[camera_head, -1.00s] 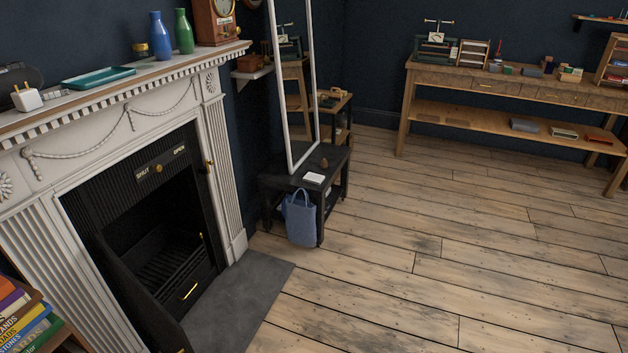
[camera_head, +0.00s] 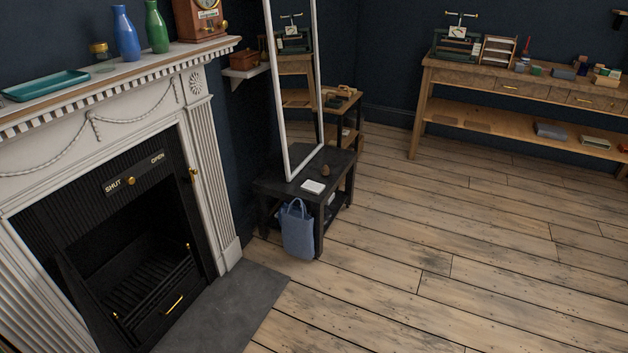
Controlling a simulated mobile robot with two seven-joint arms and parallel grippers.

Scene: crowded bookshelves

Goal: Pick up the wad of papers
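A small white item (camera_head: 313,187), which looks like a wad of papers, lies flat on top of a low black table (camera_head: 345,161). A small brown object (camera_head: 325,170) sits just behind it. The black table stands against the dark wall, right of the fireplace. Neither of my grippers shows in this view.
A white fireplace (camera_head: 208,150) with a grey hearth slab (camera_head: 225,310) fills the left. A tall mirror (camera_head: 295,90) leans on the black table, and a blue bag (camera_head: 298,232) hangs at its front. A long wooden bench (camera_head: 440,73) stands at the back right. The plank floor (camera_head: 430,250) is clear.

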